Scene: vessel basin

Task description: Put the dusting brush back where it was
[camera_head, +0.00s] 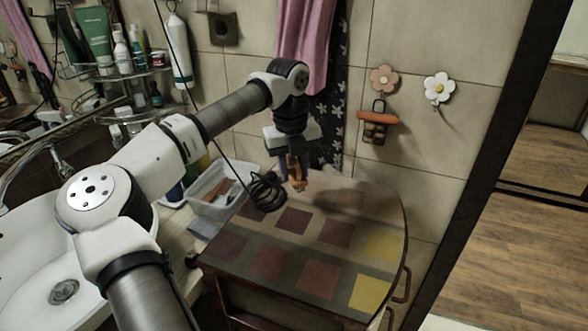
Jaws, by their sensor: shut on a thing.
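My gripper (296,164) points down above the back left part of the table with coloured squares. It is shut on a small orange-brown thing, which looks like the dusting brush (297,182). Only its lower part shows below the fingers; the rest is hidden by the gripper. I cannot tell if it touches the tabletop. A white plastic tub (206,203) with brown and pale items in it stands left of the gripper. A coil of black cable (267,192) lies between the tub and the gripper.
The table (336,262) is mostly bare in front. On the tiled wall, an orange-handled item (378,120) hangs below a pink flower hook (384,78), beside an empty-looking white flower hook (438,89). A pink towel (303,45) hangs behind my arm. A basin (40,275) is at left.

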